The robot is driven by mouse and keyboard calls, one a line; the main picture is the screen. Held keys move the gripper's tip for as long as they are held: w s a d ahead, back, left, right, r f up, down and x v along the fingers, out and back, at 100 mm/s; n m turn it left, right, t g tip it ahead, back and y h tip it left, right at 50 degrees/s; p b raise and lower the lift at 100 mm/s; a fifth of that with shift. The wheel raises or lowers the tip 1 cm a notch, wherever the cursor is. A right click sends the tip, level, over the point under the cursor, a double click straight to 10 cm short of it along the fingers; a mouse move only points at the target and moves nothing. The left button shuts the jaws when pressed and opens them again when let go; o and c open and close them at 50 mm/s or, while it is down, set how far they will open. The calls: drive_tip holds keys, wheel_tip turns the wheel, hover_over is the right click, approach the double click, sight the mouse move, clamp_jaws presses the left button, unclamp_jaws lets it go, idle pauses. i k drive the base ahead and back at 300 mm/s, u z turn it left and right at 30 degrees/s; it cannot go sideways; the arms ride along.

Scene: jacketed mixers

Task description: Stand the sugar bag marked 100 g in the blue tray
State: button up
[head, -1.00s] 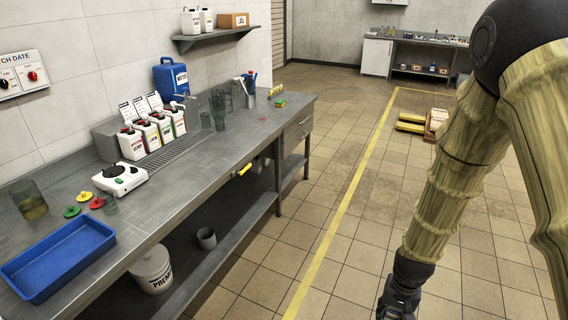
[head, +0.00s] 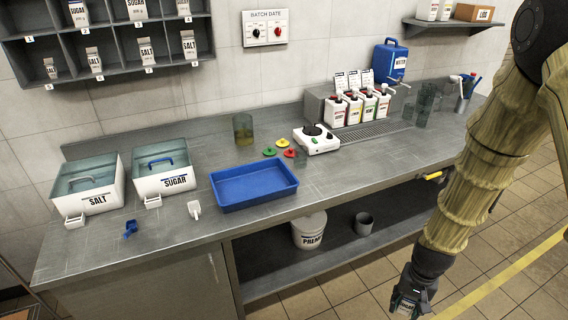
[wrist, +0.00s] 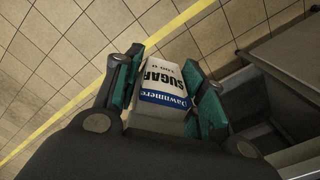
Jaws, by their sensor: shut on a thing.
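My gripper (head: 408,300) is low at the right of the head view, out over the floor in front of the bench. It is shut on a sugar bag (wrist: 163,82), white with a blue band, held between the two green-padded fingers in the wrist view. The bag's print reads SUGAR, with a small weight line that looks like 100 g, upside down in that view. The blue tray (head: 254,186) lies empty on the bench near its front edge, well to the left of my gripper.
Left of the tray are SALT (head: 93,187) and SUGAR (head: 165,177) bins and a white scoop (head: 194,209). Cubbies (head: 110,45) with bags hang above. The bench edge lies between gripper and tray.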

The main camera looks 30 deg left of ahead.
sight(230, 188)
drive_tip(key=u, duration=1.45)
